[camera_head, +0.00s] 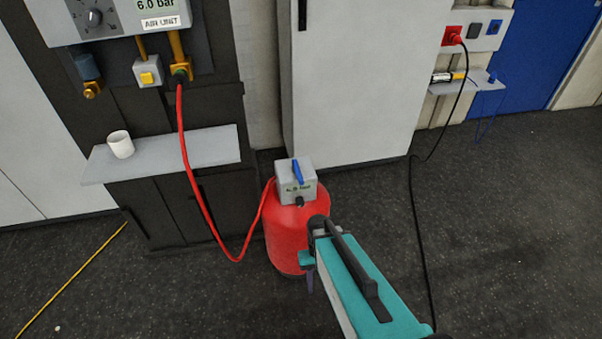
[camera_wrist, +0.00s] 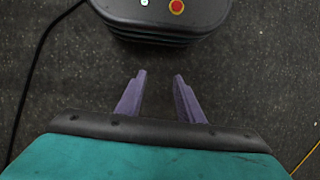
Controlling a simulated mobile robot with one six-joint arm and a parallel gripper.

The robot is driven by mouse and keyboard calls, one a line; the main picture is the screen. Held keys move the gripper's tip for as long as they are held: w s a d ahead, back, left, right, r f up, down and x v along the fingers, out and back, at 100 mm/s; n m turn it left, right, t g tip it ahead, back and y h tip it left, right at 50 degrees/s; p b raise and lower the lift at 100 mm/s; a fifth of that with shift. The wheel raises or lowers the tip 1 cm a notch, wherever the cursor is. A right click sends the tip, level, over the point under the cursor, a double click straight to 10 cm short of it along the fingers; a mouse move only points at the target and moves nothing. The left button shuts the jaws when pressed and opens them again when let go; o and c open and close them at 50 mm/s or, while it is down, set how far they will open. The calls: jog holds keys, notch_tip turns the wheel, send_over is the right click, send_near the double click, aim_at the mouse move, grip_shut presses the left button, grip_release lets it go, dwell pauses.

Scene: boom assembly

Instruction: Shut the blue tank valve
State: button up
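The red tank (camera_head: 285,238) stands upright on the dark floor in the head view. A grey box (camera_head: 308,187) with a small display sits on its top. The blue valve (camera_head: 297,171) is a lever on top of that box, lying roughly front to back and slightly slanted. My gripper (camera_head: 309,284) is low beside the tank's right side, below the valve, and partly hidden by my teal arm. In the wrist view my gripper (camera_wrist: 160,74) has its two purple fingers apart with only floor between them. The tank and valve are not in the wrist view.
A red hose (camera_head: 193,175) runs from the air unit (camera_head: 125,20) to the tank. A shelf (camera_head: 195,148) with a white cup (camera_head: 120,144) is at the left. A grey cabinet (camera_head: 355,80) stands behind. A black cable (camera_head: 412,200) crosses the floor at the right.

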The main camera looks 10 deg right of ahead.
jog(key=w+r+t, duration=0.1)
jog(key=w+r, duration=0.7)
jog(key=w, duration=0.1)
notch_tip(320, 180, up, 32)
jog(key=t+y+p, duration=0.1)
jog(key=t+p, duration=0.2)
jog(key=p, duration=0.1)
send_over(301, 177)
jog(key=d, duration=0.3)
jog(key=shift+r, duration=0.15)
jog(key=shift+a+f+p, duration=0.4)
jog(key=shift+a+f, duration=0.05)
jog(key=shift+f, duration=1.8)
jog(key=shift+a+f+p, duration=0.35)
jog(key=shift+a+f, duration=0.1)
jog(key=shift+f, duration=1.85)
jog(key=shift+a+f+p, duration=0.4)
jog(key=shift+a+f, duration=0.05)
jog(key=shift+f, duration=1.8)
grip_shut()
